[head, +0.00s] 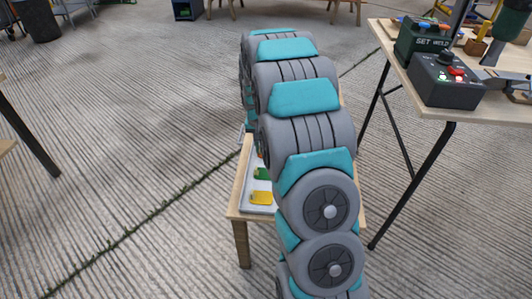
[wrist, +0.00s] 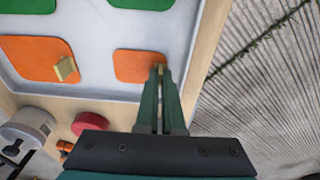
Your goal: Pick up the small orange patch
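The small orange patch (wrist: 135,66) lies in the pale tray (wrist: 95,90), with a tan tab near its right end. My gripper (wrist: 160,72) comes up from below in the wrist view, its two dark green fingers close together. The tab shows at the fingertips and appears pinched between them. The patch looks flat on the tray floor, with no visible gap under it. In the head view my arm hides the gripper and the orange patch.
A larger orange patch (wrist: 38,58) with its own tab lies to the left, and green patches (wrist: 140,4) lie beyond. A red round object (wrist: 90,122) and a grey cylinder (wrist: 28,128) sit near the tray. A yellow patch (head: 261,198) shows in the head view. A workbench (head: 440,105) stands right.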

